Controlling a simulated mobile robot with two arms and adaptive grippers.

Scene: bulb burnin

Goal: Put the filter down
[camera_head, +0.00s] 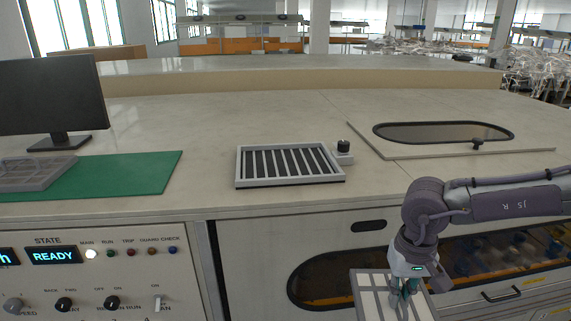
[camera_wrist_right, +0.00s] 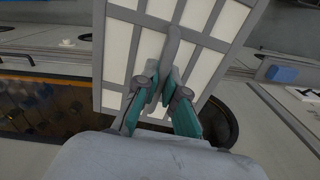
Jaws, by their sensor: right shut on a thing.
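The filter (camera_head: 370,300), a pale panel with a grey frame and grey crossbars, is at the bottom right of the head view, in front of the cabinet. My right gripper (camera_head: 404,290) points down at it and is shut on it. In the right wrist view the filter (camera_wrist_right: 118,55) fills the upper middle, and the gripper (camera_wrist_right: 165,92) is closed on a grey raised handle on its face. The filter's lower end is cut off in the head view. My left gripper is not in view.
A grey-framed slatted tray (camera_head: 240,170) lies on the counter (camera_head: 215,120), with a small black knob (camera_head: 343,146) beside it. A dark oval window (camera_head: 440,131) is set at the right. A green mat (camera_head: 140,175) and monitor (camera_head: 50,95) are left. The counter between mat and tray is clear.

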